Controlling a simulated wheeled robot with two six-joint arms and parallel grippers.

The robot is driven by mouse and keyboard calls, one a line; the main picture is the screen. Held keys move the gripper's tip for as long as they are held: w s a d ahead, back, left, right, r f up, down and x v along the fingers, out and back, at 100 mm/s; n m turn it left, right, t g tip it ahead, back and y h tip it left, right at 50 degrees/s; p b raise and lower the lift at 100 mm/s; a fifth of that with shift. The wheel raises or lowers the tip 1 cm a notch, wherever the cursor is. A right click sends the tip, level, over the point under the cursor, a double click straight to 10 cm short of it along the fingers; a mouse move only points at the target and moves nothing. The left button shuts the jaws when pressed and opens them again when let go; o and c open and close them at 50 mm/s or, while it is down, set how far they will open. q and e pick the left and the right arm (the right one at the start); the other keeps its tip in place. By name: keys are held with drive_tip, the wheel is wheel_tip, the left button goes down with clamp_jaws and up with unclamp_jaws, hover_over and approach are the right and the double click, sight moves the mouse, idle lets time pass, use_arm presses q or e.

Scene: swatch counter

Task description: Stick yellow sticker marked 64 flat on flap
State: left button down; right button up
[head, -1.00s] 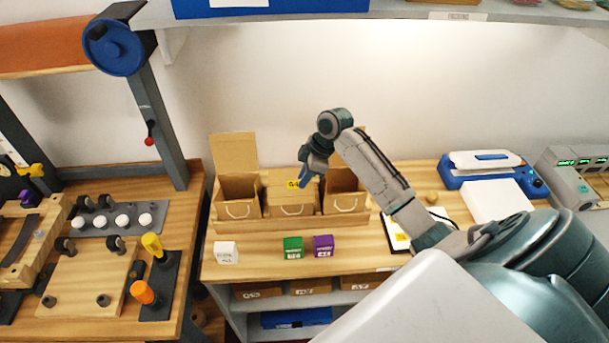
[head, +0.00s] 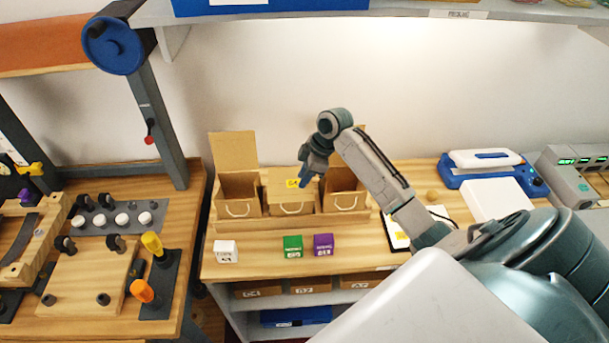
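The yellow sticker marked 64 (head: 292,183) shows at the top of the middle cardboard box, over its closed flap (head: 280,193). It looks roughly flat there, but contact with the flap is too small to judge. My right gripper (head: 305,182) points down at the sticker's right edge, with blue fingertips touching or just above it. Whether the fingers are open or shut on the sticker is not clear. The middle box (head: 291,208) stands between a left box (head: 238,208) with its flap raised and a right box (head: 344,202), partly behind my arm. My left gripper is out of view.
A clipboard (head: 399,238) lies under my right forearm. A blue-and-white device (head: 487,170) stands at the right.

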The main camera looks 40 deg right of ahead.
drive_tip(key=shift+d+r, duration=0.15)
drive_tip(key=shift+r, duration=0.15)
drive_tip(key=a+p+v, duration=0.1)
drive_tip(key=v, duration=1.3)
drive_tip(key=shift+w+r, duration=0.3)
drive_tip(key=shift+r, duration=0.4)
